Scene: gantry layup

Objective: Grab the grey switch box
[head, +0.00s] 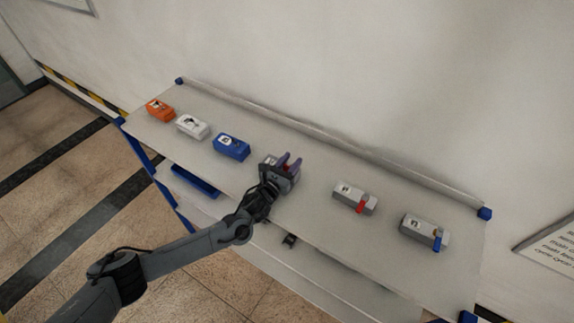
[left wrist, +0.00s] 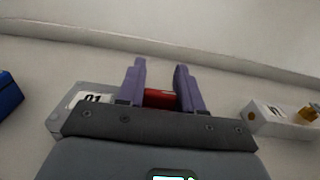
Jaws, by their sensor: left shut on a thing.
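A grey switch box (head: 267,161) lies on the table near its middle, partly hidden by my left gripper (head: 291,161). In the left wrist view its grey body and white label reading 01 (left wrist: 93,98) show left of the fingers. My left gripper's purple fingers (left wrist: 160,75) stand either side of a red part (left wrist: 160,98) of this box, and the gripper is shut on it. The box appears to rest on the table; its underside is hidden. My right gripper is not in view.
Orange (head: 160,109), white (head: 193,127) and blue (head: 231,146) boxes stand to the left. A grey box with a red lever (head: 352,196) and one with a blue lever (head: 422,229) stand to the right. A rail (head: 330,149) runs along the back edge by the wall.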

